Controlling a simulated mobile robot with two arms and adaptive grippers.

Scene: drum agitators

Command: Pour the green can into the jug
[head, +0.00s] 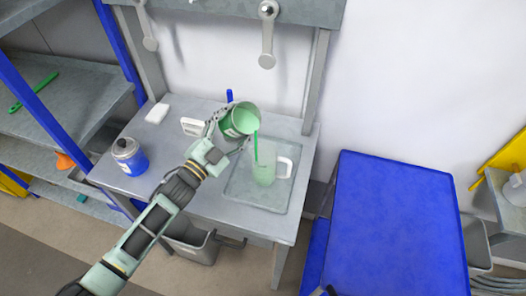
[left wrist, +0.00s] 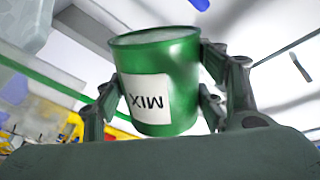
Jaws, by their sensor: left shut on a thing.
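The green can (head: 240,122) is held tilted over the jug by my left gripper (head: 227,136), which is shut on its side. A green stream runs from the can's rim down into the clear jug (head: 264,173), which stands upright with its handle to the right. Green liquid shows inside the jug; its exact level is hard to tell. In the left wrist view the green can (left wrist: 160,80) sits between the fingers, its white MIX label upside down. The jug is not clearly visible there.
The jug stands in a shallow grey tray (head: 240,190) on the grey bench. A blue-and-silver can (head: 130,157), a white block (head: 157,113) and a white item (head: 193,127) are to the left. A blue table (head: 395,225) is at right.

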